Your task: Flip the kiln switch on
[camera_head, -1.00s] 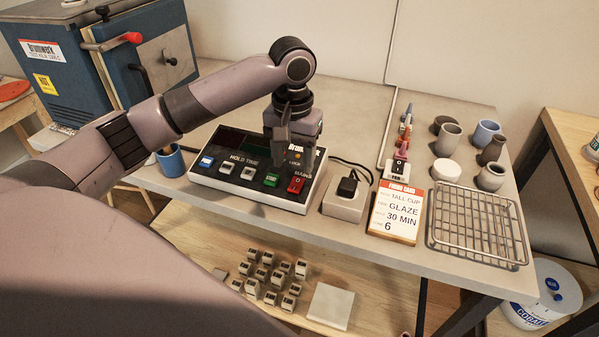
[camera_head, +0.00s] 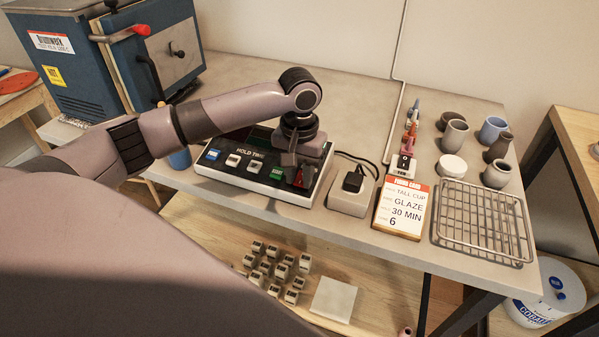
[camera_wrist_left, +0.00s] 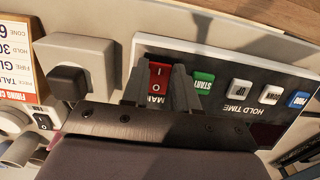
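The red rocker switch (camera_head: 304,181), marked I and O, is at the right end of the control panel (camera_head: 240,178). In the left wrist view the red switch (camera_wrist_left: 158,80) shows between the two fingers of my left gripper (camera_wrist_left: 158,88). The fingers are apart, one on each side of it; whether they touch it I cannot tell. In the head view my left gripper (camera_head: 300,168) points down over the panel's right end and partly hides the switch. The blue kiln (camera_head: 100,60) stands at the back left. My right gripper is not in view.
A green START button (camera_wrist_left: 203,82) sits close beside the red switch. A grey socket box (camera_head: 348,197) with a black plug, a firing card (camera_head: 403,210), a small black rocker switch (camera_head: 405,163) and a wire rack (camera_head: 483,222) lie to the right. Several cups stand behind the rack.

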